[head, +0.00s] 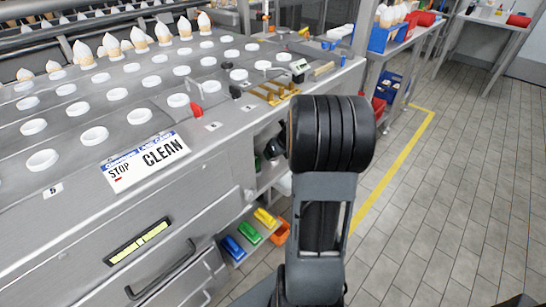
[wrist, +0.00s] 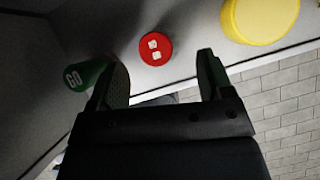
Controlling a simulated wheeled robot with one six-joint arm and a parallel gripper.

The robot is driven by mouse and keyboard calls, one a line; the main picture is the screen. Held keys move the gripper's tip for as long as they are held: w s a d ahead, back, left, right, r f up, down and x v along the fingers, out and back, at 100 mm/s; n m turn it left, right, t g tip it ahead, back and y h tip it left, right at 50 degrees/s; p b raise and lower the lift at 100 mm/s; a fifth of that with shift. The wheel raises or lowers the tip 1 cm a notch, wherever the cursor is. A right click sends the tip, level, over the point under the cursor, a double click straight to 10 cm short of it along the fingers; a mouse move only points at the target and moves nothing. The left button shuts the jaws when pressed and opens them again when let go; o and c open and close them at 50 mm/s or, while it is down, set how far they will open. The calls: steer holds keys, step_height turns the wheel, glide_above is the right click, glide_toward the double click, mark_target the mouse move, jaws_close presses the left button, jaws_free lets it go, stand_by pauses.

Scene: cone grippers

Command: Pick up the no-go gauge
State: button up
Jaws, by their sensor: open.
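The no-go gauge (wrist: 147,52) shows in the wrist view as a round red end with white markings, too small to read surely. It sits on a pale grey surface. My gripper (wrist: 158,66) is open and empty, its two dark fingers spread to the left and right of the red piece in the picture. The gauge appears beyond the fingertips, with no contact visible. A green gauge marked GO (wrist: 88,74) lies left of it, partly behind the left finger. In the head view my arm hides the red gauge.
A large yellow round object (wrist: 262,18) is at the wrist view's upper right, near the surface's edge, with tiled floor beyond. In the head view, a steel machine (head: 215,165) stands left, with coloured bins (head: 250,235) below. The tiled floor (head: 440,190) at right is clear.

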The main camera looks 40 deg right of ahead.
steer(key=b+x, duration=0.1)
steer(key=x, duration=0.3)
steer(key=shift+s+b, duration=0.25)
steer(key=shift+b, duration=0.15)
steer(key=shift+w+f, duration=0.2)
steer(key=shift+w, duration=0.05)
steer(key=shift+c, duration=0.2)
steer(key=c, duration=1)
steer(key=shift+c, duration=0.2)
steer(key=shift+r, duration=0.1)
